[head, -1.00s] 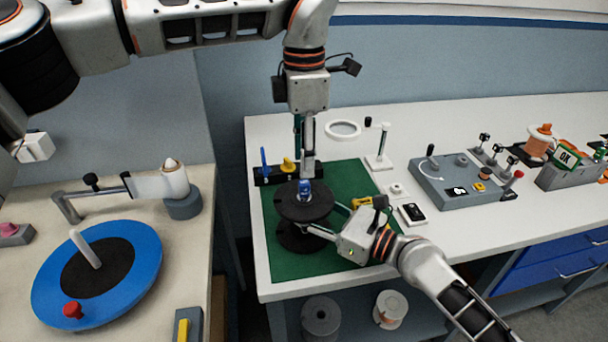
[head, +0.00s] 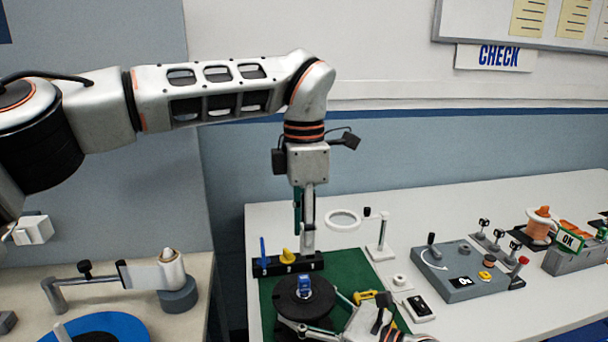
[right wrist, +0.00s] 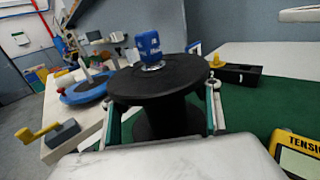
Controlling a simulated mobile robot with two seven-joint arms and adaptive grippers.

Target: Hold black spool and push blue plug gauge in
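The black spool (head: 304,310) stands upright on the green mat; it also shows in the right wrist view (right wrist: 160,82). The blue plug gauge (head: 304,285) stands upright in its top; a short metal part shows under the blue handle (right wrist: 148,45). My left gripper (head: 307,248) points down, clear of the plug; whether its fingers are open or shut is unclear. My right gripper (right wrist: 161,112) is open, its fingers on either side of the spool's core under the top flange, with gaps visible. Its near finger also shows in the head view.
A black rack (head: 275,266) with blue and yellow plugs stands behind the spool. A yellow tension meter (right wrist: 295,150) lies to the right. A white ring (head: 343,219), a post stand (head: 380,240) and a grey fixture (head: 458,270) stand on the white bench.

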